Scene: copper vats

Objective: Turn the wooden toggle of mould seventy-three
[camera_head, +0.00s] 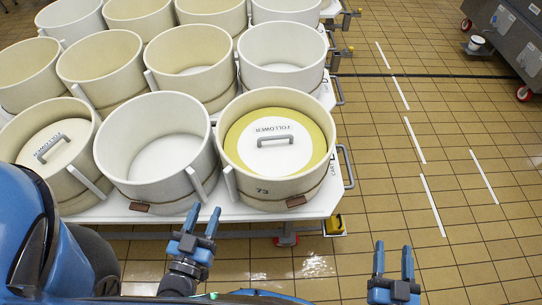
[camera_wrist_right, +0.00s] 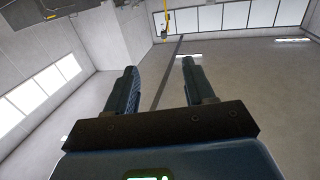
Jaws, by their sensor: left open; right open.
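Mould seventy-three (camera_head: 245,190) is the cream tub at the front right of the cart, with "73" on its front wall. A white follower (camera_head: 290,153) with a grey handle and a yellow surround lies inside it. A small brown block (camera_head: 296,201), which looks like the wooden toggle, sits low on its front at the band; its exact angle is too small to tell. My left gripper (camera_head: 202,220) is open and empty, in front and to the left of this mould. My right gripper (camera_head: 393,258) is open and empty, to the right and nearer; it also shows in the right wrist view (camera_wrist_right: 158,78).
Several other cream tubs stand close together on the white cart (camera_head: 225,213); the neighbouring tub (camera_head: 155,190) has a similar brown block (camera_head: 139,207). A metal rail (camera_head: 346,165) sticks out at the cart's right edge.

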